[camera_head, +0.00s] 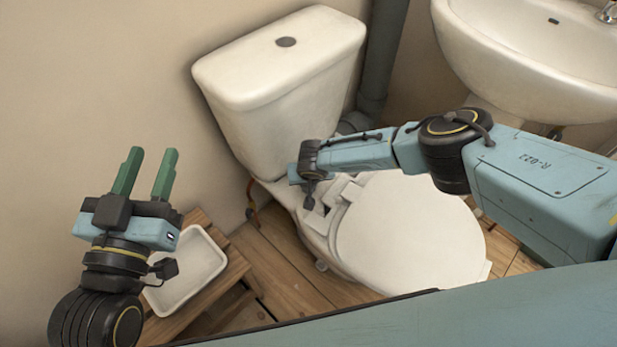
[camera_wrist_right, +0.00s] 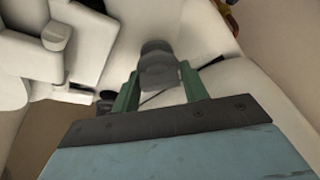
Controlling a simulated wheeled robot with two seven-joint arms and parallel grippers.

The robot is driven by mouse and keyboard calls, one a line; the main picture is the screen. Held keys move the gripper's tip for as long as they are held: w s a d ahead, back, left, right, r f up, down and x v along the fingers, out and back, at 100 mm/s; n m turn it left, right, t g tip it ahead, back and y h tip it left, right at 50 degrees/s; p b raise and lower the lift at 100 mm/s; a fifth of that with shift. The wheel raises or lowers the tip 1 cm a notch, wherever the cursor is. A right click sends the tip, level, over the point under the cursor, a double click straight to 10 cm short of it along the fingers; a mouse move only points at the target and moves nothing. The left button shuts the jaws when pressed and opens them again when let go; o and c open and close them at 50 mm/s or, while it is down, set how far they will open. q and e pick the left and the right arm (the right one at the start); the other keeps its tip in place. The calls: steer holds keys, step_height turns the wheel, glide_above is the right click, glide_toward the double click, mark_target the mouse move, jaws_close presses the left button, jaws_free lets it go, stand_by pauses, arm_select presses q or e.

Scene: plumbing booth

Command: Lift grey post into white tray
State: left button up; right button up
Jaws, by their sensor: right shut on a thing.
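A grey post (camera_wrist_right: 157,66) stands out between the green fingers of my right gripper (camera_wrist_right: 159,73) in the right wrist view; the fingers are shut on it. In the head view my right wrist is beside the toilet's hinge area, and the fingers and post cannot be made out there. The white tray (camera_head: 214,259) lies on a wooden stand at the lower left, partly hidden by my left arm. My left gripper (camera_head: 151,154) is open and empty, pointing up, above and left of the tray.
The white toilet (camera_head: 410,235) with its cistern (camera_head: 285,75) stands in the middle, its lid down. A washbasin (camera_head: 540,50) is at the upper right and a grey pipe (camera_head: 383,60) behind. The slatted wooden stand (camera_head: 235,270) is left of the toilet, with bare floor between.

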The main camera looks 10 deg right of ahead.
steer(key=shift+r+p, duration=1.35)
steer(key=shift+r, duration=0.05)
steer(key=shift+r, duration=0.15)
steer(key=shift+s+d+r+p, duration=0.15)
steer(key=shift+r+p, duration=0.05)
steer(key=shift+p, duration=0.45)
steer(key=s+d+r+p, duration=0.3)
steer(key=s+r+p, duration=0.1)
steer(key=p, duration=0.6)
steer(key=shift+s+r, duration=0.25)
steer(key=shift+s, duration=0.1)
steer(key=shift+d, duration=0.1)
